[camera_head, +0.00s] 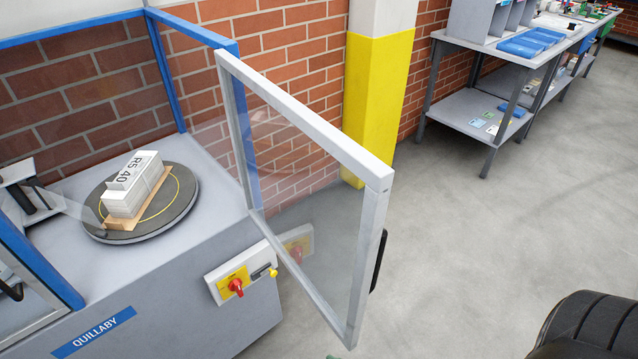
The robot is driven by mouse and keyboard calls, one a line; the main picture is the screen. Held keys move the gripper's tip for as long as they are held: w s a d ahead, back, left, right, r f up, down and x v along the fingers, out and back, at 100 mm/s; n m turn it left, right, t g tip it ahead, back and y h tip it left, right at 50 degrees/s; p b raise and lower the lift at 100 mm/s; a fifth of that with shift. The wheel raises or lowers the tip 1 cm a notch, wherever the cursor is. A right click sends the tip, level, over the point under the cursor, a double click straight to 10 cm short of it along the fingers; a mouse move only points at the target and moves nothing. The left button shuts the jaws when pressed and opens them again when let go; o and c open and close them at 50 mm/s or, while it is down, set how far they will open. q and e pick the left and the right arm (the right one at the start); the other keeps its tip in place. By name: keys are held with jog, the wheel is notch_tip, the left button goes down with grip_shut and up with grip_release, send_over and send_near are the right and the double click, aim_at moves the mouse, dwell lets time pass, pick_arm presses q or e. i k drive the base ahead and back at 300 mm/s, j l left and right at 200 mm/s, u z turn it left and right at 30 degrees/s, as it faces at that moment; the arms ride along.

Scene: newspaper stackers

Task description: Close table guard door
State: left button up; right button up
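The table guard door (375,185) is a clear panel in a pale grey metal frame. It stands open, swung out from the blue post of the guard frame (160,70) toward the right front. A black handle (378,261) shows on the far side of its free edge. Through the opening, a round dark turntable (183,205) holds a stack of white paper marked "RS 40" (132,185) on a brown board. Neither of my grippers is in view.
A yellow and white pillar (376,100) stands behind the door. Shelved benches (470,110) line the wall. A black ribbed object (590,325) is at bottom right. The floor between is clear.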

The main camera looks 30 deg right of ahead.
aim_at(377, 177)
jog(key=l+u, duration=0.1)
jog(key=l, duration=0.85)
jog(key=l+u, duration=0.4)
jog(key=l, duration=0.25)
jog(key=l+u, duration=0.35)
jog(key=l, duration=0.25)
jog(key=k+l+z, duration=0.15)
jog(key=k+l, duration=0.5)
jog(key=k+l+z, duration=0.15)
jog(key=k+l, duration=0.4)
jog(key=l, duration=0.15)
jog(key=i+j, duration=0.15)
jog(key=j, duration=0.15)
jog(key=i+j, duration=0.15)
jog(key=j+z, duration=0.05)
jog(key=j, duration=0.05)
